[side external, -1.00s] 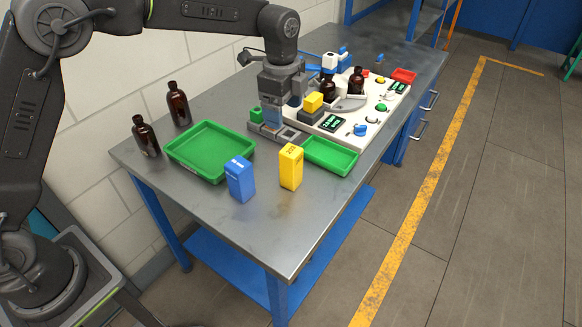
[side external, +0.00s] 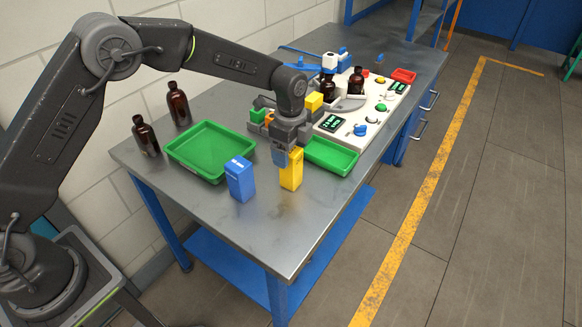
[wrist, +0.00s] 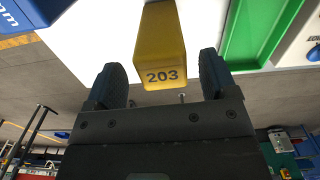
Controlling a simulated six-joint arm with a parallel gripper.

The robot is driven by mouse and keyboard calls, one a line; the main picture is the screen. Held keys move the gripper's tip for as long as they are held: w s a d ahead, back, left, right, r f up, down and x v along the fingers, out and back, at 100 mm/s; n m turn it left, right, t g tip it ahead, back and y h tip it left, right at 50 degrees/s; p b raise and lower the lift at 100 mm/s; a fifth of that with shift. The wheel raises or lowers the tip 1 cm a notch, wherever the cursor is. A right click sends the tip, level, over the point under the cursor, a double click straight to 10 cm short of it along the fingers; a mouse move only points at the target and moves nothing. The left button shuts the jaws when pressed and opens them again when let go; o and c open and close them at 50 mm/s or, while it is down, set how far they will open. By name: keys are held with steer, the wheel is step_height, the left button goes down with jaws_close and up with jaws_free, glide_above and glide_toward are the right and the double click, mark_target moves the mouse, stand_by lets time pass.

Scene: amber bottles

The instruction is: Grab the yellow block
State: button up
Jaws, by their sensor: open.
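The tall yellow block (side external: 291,178) stands upright on the metal table, right of a blue block (side external: 240,180). My gripper (side external: 287,158) is at its top and hides part of it in the side view. In the wrist view the yellow block (wrist: 163,50), marked 203, lies between my open gripper's two fingers (wrist: 160,80), with a visible gap on each side.
A large green tray (side external: 183,160) lies left and a smaller green tray (side external: 345,167) lies close on the right. Brown bottles (side external: 146,137) stand at the left edge; others stand on the white panel (side external: 345,139). The table's front corner is clear.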

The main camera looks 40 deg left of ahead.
step_height(320, 180, down, 4)
steer(key=shift+w+r, duration=0.1)
steer(key=shift+c, duration=0.3)
steer(key=c, duration=1)
steer(key=shift+r, duration=0.1)
